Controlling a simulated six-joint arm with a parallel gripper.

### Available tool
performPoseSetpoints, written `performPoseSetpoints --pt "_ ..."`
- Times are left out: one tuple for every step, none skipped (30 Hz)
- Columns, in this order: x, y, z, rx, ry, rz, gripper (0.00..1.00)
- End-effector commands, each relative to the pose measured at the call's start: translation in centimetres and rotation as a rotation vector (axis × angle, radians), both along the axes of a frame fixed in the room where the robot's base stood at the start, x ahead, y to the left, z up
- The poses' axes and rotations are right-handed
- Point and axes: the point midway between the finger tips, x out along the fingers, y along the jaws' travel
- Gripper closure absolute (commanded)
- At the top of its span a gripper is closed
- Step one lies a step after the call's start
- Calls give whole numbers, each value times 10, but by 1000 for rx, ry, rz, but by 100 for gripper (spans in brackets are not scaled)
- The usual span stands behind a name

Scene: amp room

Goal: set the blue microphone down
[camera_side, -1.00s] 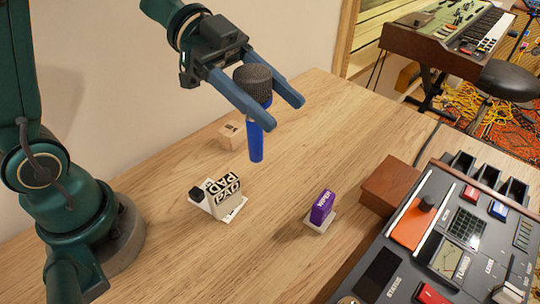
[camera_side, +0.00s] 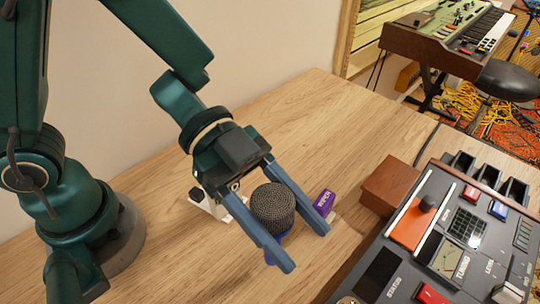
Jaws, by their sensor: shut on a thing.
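The blue microphone (camera_side: 273,208) has a dark grey mesh head and a blue body. It is upright between the two blue fingers of my gripper (camera_side: 303,246), which is shut on it. Most of the blue body is hidden below the head and behind the near finger; only a little blue shows under the head. I cannot tell whether its lower end touches the wooden table (camera_side: 330,120).
A purple block (camera_side: 324,201) on a pale base stands just right of my gripper. A white stand (camera_side: 208,204) is partly hidden behind my gripper. A brown wooden box (camera_side: 391,184) and a large control console (camera_side: 440,250) lie right. The table's back is clear.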

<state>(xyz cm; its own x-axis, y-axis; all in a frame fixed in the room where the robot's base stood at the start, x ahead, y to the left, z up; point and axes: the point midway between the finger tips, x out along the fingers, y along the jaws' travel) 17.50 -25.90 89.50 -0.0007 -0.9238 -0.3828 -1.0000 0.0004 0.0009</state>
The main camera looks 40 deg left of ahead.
Motion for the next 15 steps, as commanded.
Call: performPoseSetpoints --pt "0 0 -7 1 9 3 100" --pt "0 0 -11 2 9 2 100" --pt "0 1 -16 2 9 3 100" --pt "0 0 -19 1 8 2 100" --pt "0 1 -22 1 8 2 100" --pt "0 1 -25 1 7 2 100" --pt "0 0 -27 1 6 2 100" --pt "0 1 -29 0 4 3 100" --pt "0 0 -31 0 3 2 100" --pt "0 0 -31 -1 1 2 100" --pt "0 1 -32 -1 1 2 100" --pt "0 0 -32 -1 1 1 100" --pt "0 0 -32 -2 0 1 100" --pt "0 0 -32 -2 0 1 100" --pt "0 0 -32 -2 0 1 100"
